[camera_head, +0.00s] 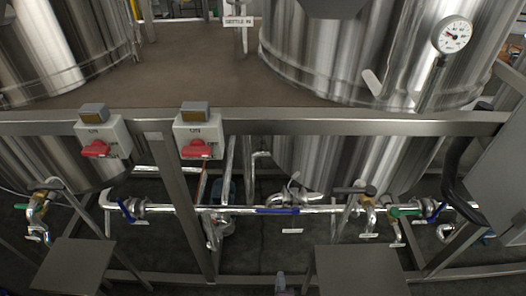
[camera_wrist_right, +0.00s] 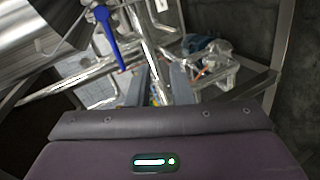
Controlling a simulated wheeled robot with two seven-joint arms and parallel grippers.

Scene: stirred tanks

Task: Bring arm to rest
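My right gripper shows in the right wrist view (camera_wrist_right: 160,88), with its two grey fingers apart and pipework visible between and beyond them. Nothing is seen held in it. My left gripper is not seen in either view. A blue valve handle (camera_wrist_right: 112,37) shows in the right wrist view, left of the fingers and apart from them.
Steel tanks (camera_head: 345,50) stand behind a metal frame rail (camera_head: 370,122). Two boxes with red switches (camera_head: 197,149) hang on it. Below runs a pipe (camera_head: 335,209) with blue-handled valves (camera_head: 278,211). Grey flat panels (camera_head: 360,272) stand low in front. A gauge (camera_head: 452,36) is upper right.

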